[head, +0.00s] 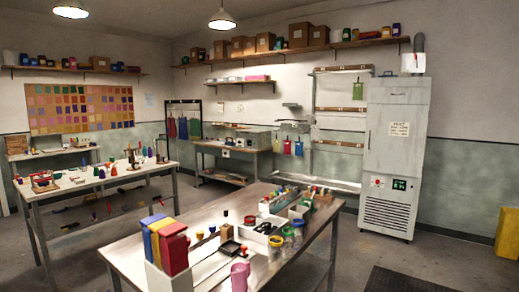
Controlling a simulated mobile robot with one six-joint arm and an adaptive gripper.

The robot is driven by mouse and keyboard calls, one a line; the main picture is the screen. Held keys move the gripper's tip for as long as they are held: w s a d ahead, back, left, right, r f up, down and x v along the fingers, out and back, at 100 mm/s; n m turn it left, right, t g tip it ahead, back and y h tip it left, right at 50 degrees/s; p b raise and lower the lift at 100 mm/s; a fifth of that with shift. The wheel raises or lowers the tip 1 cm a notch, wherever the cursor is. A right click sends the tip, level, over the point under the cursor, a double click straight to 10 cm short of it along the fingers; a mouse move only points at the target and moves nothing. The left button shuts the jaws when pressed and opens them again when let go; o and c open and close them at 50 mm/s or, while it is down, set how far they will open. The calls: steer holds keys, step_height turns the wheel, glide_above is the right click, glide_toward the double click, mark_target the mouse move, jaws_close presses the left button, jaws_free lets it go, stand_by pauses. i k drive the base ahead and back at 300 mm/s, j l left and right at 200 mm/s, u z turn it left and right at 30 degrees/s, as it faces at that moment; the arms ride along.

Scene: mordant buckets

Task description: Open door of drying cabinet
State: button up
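The drying cabinet (394,150) stands against the far wall at the right in the head view. It is tall and pale grey-green, with a paper notice (399,129) on its upper door. The door (385,115) looks closed. A small dark vertical mark near the door's left edge may be a handle, but it is too small to be sure. A control panel (390,182) with a green display and a red button sits below the door, above a vent grille (386,214). My gripper is not in view.
A metal table (130,250) with bottles, jars and binders stands in front, between me and the cabinet. A dark mat (415,280) lies on the floor at lower right. A yellow bin (507,233) stands at the right edge. Floor before the cabinet looks clear.

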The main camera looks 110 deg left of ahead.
mark_target(395, 143)
steer(key=u, duration=3.45)
